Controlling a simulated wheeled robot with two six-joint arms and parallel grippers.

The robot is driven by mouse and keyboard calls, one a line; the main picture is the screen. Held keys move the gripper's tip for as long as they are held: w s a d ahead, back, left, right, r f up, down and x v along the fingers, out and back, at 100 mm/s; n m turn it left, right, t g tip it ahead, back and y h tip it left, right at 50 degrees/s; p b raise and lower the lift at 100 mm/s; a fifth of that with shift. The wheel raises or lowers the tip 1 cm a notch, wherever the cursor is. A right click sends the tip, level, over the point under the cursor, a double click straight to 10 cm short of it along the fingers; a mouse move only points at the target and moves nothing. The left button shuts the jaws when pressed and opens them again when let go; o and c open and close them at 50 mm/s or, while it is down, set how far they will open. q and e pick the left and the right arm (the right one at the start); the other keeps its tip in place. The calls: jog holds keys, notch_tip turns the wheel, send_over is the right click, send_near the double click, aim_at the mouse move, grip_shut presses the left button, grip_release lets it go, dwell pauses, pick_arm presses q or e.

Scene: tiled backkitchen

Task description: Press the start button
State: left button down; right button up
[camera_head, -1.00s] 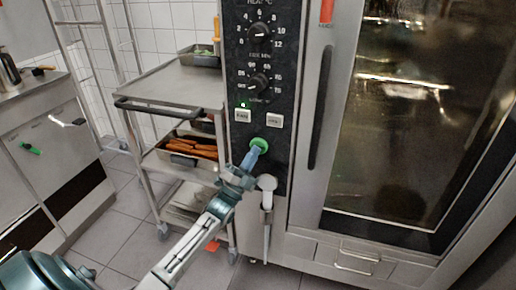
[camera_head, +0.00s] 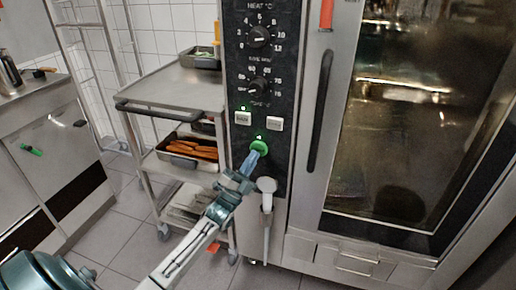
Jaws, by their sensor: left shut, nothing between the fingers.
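The green round start button (camera_head: 260,146) is on the lower part of the oven's black control panel (camera_head: 281,66), below two pale rectangular buttons. A small green light shows just above it, and another shows above the left pale button. My left gripper (camera_head: 252,158) is shut and empty. Its tips are just below and left of the green button, covering little of it; I cannot tell whether they touch it. My right gripper is not in view.
The oven's glass door (camera_head: 415,120) and its vertical handle (camera_head: 320,110) are right of the panel. A hand shower (camera_head: 267,186) hangs just right of my left gripper. A steel cart (camera_head: 170,84) with food trays stands to the left.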

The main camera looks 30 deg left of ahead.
pick_arm(q)
jog(key=shift+s+y, duration=0.1)
jog(key=shift+y, duration=0.2)
jog(key=s+p, duration=0.1)
jog(key=s, duration=0.1)
jog(key=s+d+p, duration=0.1)
jog(key=s+p, duration=0.1)
jog(key=shift+s+d, duration=0.1)
jog(key=shift+s, duration=0.3)
dwell(0.7)
